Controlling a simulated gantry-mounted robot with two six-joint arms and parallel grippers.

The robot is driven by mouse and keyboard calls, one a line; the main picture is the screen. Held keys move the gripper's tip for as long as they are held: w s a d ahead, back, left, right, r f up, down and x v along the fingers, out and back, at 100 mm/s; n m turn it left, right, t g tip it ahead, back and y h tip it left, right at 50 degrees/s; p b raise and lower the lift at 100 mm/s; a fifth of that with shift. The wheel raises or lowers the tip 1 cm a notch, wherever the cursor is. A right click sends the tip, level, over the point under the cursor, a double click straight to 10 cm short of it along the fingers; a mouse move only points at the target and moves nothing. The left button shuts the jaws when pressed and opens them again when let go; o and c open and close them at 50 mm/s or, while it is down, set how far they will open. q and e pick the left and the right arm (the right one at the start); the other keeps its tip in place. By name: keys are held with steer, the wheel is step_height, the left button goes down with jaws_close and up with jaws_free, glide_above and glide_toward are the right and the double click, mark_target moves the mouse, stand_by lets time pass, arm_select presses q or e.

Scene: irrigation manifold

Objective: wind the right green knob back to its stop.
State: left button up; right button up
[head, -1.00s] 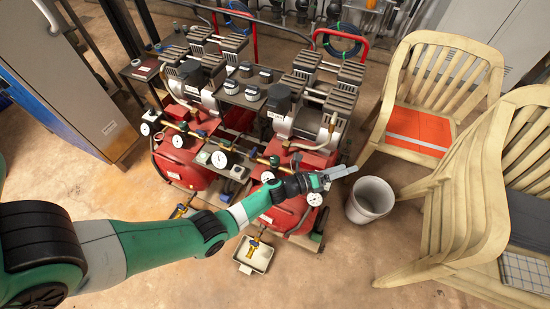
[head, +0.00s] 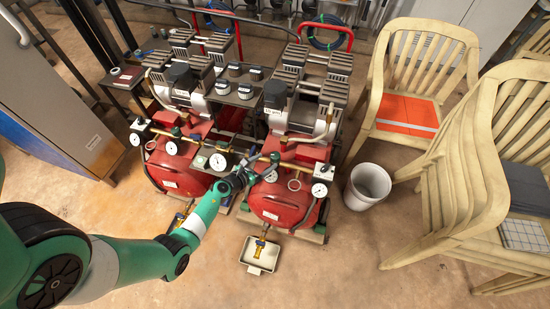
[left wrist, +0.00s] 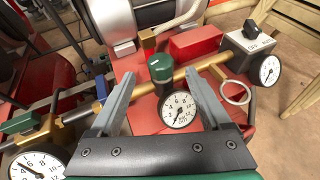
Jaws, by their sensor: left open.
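The right green knob (left wrist: 160,66) stands on a brass pipe in the left wrist view, with a round white gauge (left wrist: 177,110) just in front of it. In the head view the knob (head: 274,157) is small, close to my gripper tip. My left gripper (head: 250,170) is at the manifold in front of the right red compressor. In the left wrist view its two grey fingers (left wrist: 158,76) are spread apart, with the gauge and knob showing between them. I cannot tell whether a finger touches anything. My right gripper is not in view.
A white switch box (left wrist: 250,38) and another gauge (left wrist: 268,70) sit to the right on the pipe. A second gauge (left wrist: 38,165) is at lower left. A tray (head: 260,254), a white bucket (head: 368,186) and stacked chairs (head: 460,190) stand around the compressors.

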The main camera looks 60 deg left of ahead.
mark_target(274, 156)
arm_select(q)
steer(key=b+x, duration=0.3)
steer(key=x, duration=0.3)
steer(key=shift+w+a+f, duration=0.2)
steer(key=shift+w+f, duration=0.05)
steer(key=shift+w, duration=0.05)
steer(key=shift+w+a+b, duration=0.1)
steer(key=shift+w+b, duration=0.2)
